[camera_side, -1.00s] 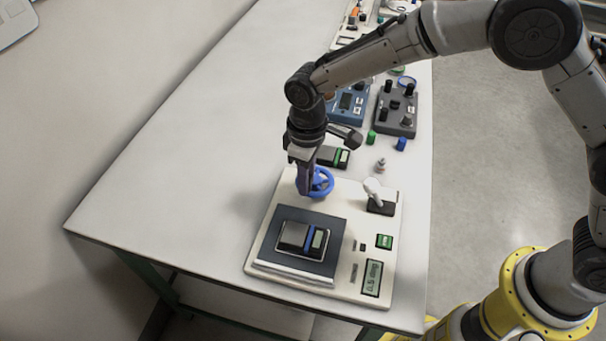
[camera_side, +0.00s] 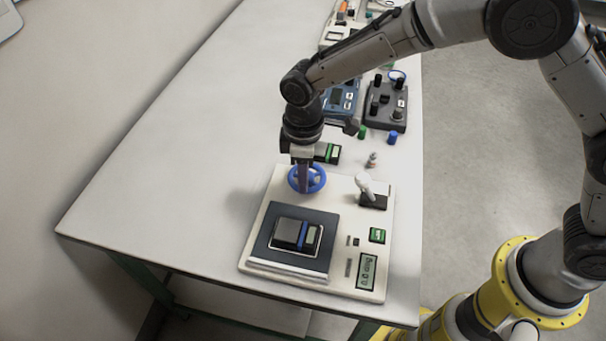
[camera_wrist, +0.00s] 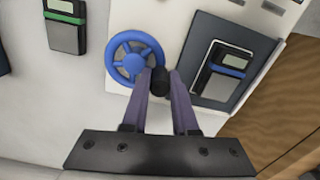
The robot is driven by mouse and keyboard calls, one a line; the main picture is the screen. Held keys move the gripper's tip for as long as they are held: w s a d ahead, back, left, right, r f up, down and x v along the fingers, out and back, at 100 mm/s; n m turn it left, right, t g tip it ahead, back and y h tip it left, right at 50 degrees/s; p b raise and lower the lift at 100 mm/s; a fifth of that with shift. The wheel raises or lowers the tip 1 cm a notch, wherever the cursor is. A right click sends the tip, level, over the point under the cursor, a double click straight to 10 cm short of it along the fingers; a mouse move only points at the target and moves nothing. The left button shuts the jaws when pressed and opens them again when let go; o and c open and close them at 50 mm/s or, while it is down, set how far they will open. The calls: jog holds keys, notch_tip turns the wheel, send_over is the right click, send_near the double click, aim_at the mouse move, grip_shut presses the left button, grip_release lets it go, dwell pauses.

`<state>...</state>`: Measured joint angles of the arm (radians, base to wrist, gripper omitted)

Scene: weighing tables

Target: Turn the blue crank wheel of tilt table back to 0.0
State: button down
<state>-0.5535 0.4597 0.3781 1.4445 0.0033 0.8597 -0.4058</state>
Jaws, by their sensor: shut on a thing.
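The tilt table (camera_side: 262,222) is a cream base with a dark tilting plate (camera_side: 263,243). Its blue crank wheel (camera_side: 320,179) is at the far left corner, and also shows in the wrist view (camera_wrist: 112,50). A black handle knob (camera_wrist: 160,80) is on the wheel's rim. My gripper (camera_wrist: 161,78) is shut on this knob, one purple finger on each side; in the side view my gripper (camera_side: 305,188) comes down at the wheel's near side. The tilt table's display (camera_side: 367,271) shows digits, apparently near 0.0 deg, but they are blurred.
A dark device with a blue band (camera_side: 297,236) lies on the plate. A white lever (camera_side: 366,185) stands right of the wheel. A green-banded device (camera_side: 327,153) lies just behind. Blue (camera_side: 338,98) and dark (camera_side: 386,103) boxes stand farther back. The table's left is clear.

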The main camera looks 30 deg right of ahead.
jog(key=shift+r, duration=0.1)
jog(key=c, duration=0.7)
grip_release()
notch_tip(320, 180, up, 14)
jog(key=shift+f, duration=0.1)
